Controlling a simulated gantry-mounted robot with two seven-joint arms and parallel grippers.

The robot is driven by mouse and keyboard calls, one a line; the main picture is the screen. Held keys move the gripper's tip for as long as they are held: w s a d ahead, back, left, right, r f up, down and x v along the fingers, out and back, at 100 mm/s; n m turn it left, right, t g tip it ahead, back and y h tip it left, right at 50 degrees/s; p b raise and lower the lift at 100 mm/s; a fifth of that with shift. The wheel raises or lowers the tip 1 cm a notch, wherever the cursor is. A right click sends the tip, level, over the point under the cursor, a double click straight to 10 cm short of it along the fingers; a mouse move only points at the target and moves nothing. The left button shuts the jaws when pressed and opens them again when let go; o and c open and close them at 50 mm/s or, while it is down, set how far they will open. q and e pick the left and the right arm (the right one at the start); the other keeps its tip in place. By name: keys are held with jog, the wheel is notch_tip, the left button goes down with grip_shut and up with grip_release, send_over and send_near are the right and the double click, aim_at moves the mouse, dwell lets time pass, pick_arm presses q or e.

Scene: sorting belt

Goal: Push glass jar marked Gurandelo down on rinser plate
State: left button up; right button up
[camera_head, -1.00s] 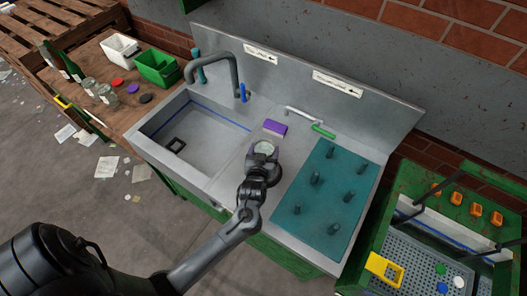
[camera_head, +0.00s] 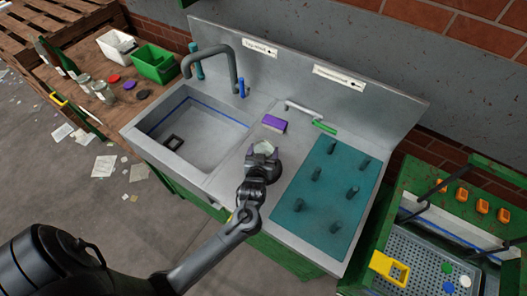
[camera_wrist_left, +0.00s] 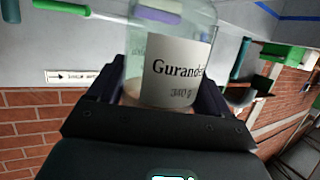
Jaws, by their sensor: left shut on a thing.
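My left gripper (camera_head: 262,160) is shut on the glass jar (camera_head: 264,148) over the steel counter between the basin and the teal peg mat. In the left wrist view the clear jar (camera_wrist_left: 178,70) stands between the fingers, with a white label reading "Gurande..." and 340 g. The label reads upright there while the wall sign is turned over, so the jar seems upside down. A black square frame (camera_head: 173,142) lies in the basin; I cannot tell whether it is the rinser plate. My right gripper is not in view.
The sink basin (camera_head: 215,150) has a grey tap (camera_head: 212,55). A purple sponge (camera_head: 274,123) lies just behind the jar. The teal mat (camera_head: 300,200) has several upright pegs. Jars, lids and a green bin (camera_head: 155,62) stand at left; a green-framed rack (camera_head: 415,262) is at right.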

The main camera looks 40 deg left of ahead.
aim_at(263, 147)
pick_arm(q)
jog(key=shift+f+b, duration=0.45)
jog(key=shift+f, duration=0.55)
dwell(0.8)
dwell(1.0)
jog(key=shift+f, duration=0.1)
dwell(0.5)
jog(key=shift+r, duration=0.2)
notch_tip(263, 147, up, 2)
jog(key=p, duration=0.2)
jog(key=shift+r+p, duration=0.15)
jog(key=shift+p, duration=0.25)
notch_tip(263, 147, up, 5)
jog(key=p, duration=0.4)
jog(key=shift+p, duration=0.4)
jog(key=shift+f, duration=0.2)
